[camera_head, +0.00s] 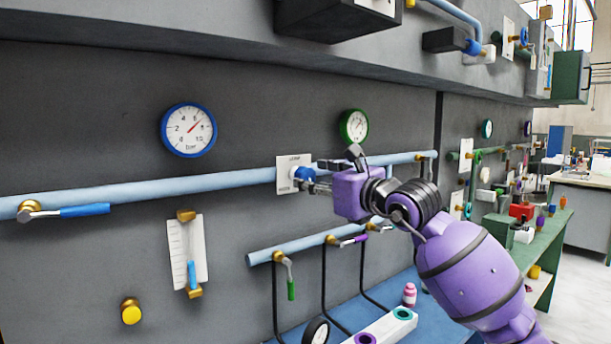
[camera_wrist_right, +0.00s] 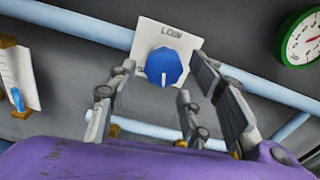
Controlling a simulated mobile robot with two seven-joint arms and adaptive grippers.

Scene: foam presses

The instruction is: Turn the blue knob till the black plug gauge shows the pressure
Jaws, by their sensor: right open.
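The blue knob (camera_head: 303,174) sits on a white lettered plate on the wall pipe, partly hidden by my right gripper in the head view. In the right wrist view the blue knob (camera_wrist_right: 163,67) shows whole, its white mark pointing down. My right gripper (camera_wrist_right: 164,78) is open, with fingers on either side of the knob; I cannot tell whether they touch it. The right gripper (camera_head: 319,178) also shows at the knob in the head view. A black-rimmed gauge (camera_head: 316,331) is cut off at the bottom edge; its reading is not legible. My left gripper is out of view.
A blue-rimmed gauge (camera_head: 189,130) and a green-rimmed gauge (camera_head: 354,126) hang above the light blue pipe (camera_head: 150,190). A lower pipe (camera_head: 290,246) carries small valves with coloured levers. A pink bottle (camera_head: 409,294) stands on the blue bench below my right arm.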

